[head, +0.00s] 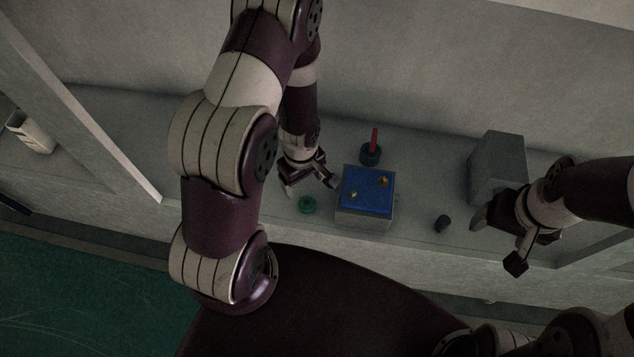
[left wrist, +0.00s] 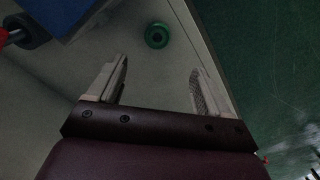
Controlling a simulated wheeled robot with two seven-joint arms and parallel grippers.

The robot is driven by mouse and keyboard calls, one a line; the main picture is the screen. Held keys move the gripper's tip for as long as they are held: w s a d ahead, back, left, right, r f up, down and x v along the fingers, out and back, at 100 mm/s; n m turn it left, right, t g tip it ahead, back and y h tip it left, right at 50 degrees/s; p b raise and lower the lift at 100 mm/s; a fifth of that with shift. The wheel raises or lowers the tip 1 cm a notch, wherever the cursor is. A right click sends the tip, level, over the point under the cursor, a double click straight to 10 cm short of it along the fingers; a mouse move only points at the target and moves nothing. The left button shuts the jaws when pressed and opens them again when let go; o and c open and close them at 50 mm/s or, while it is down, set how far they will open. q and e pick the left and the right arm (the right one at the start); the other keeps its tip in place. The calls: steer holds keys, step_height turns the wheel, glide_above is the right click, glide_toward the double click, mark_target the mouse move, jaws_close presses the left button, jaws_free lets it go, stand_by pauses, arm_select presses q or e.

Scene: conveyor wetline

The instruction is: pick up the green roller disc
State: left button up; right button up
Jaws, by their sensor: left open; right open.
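The green roller disc (head: 307,204) lies flat on the grey bench, just left of a blue-topped block. In the left wrist view the disc (left wrist: 157,35) shows a dark centre hole and lies beyond the fingertips, between their lines and apart from both. My left gripper (head: 312,187) is open and empty, above and close to the disc; its open fingers also show in the left wrist view (left wrist: 160,80). My right gripper (head: 497,238) is open and empty at the right, far from the disc.
The block with a blue top (head: 367,190) carries small brass-coloured parts. A red rod on a dark base (head: 371,152) stands behind it. A small dark cylinder (head: 442,223) and a grey box (head: 497,163) are to the right. The bench's front edge is close to the disc.

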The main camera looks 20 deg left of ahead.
arm_select(q)
steer(key=b, duration=0.5)
glide_above(307, 206)
steer(key=f, duration=0.6)
steer(key=shift+s+a+f, duration=0.15)
steer(key=shift+s+f, duration=0.15)
steer(key=shift+s, duration=0.05)
steer(key=shift+w+f, duration=0.1)
steer(key=shift+f, duration=0.25)
steer(key=f, duration=0.1)
steer(key=f+b, duration=0.1)
steer(key=f, duration=0.1)
steer(key=f+b, duration=0.1)
steer(key=f, duration=0.1)
steer(key=shift+w, duration=0.25)
steer(key=c, duration=1.1)
